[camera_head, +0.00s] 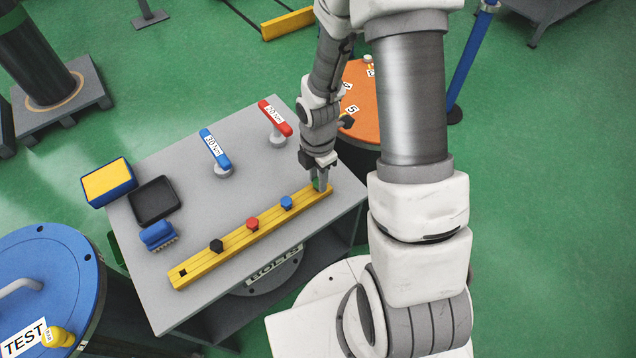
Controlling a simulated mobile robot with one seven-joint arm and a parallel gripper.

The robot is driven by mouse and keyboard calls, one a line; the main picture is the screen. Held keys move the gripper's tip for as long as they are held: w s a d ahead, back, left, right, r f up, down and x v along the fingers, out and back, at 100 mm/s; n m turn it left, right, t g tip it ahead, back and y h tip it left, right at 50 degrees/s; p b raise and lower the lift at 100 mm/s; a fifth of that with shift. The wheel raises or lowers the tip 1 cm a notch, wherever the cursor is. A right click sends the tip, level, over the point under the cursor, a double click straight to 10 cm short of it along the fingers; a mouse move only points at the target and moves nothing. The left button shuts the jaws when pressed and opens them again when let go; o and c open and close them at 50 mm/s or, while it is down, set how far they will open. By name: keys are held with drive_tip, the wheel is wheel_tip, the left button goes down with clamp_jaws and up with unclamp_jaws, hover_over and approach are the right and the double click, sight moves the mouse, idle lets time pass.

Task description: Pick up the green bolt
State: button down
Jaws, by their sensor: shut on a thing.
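My gripper (321,183) points down at the right end of the yellow bolt rack (195,268) on the grey table. It is shut on the green bolt (317,184), of which only a small green patch shows between and beside the fingers. The rest of the bolt is hidden by the gripper. I cannot tell whether the bolt is still seated in the rack or lifted. A blue bolt (286,202), a red bolt (252,223) and a black bolt (216,245) stand in the rack to the left. An empty square hole is at the rack's left end.
An orange flange (362,90) is behind my arm; a blue flange (50,275) is at left.

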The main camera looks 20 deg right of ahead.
drive_tip(key=shift+r, duration=0.45)
wheel_tip(320, 180, up, 4)
drive_tip(key=shift+d+f+p, duration=0.1)
drive_tip(key=shift+d+p, duration=0.05)
drive_tip(key=shift+p, duration=0.4)
drive_tip(key=s+d+r+p, duration=0.3)
drive_tip(key=s+d+r, duration=0.3)
drive_tip(key=d, duration=0.3)
drive_tip(key=shift+s+d+r, duration=0.15)
drive_tip(key=shift+d, duration=0.1)
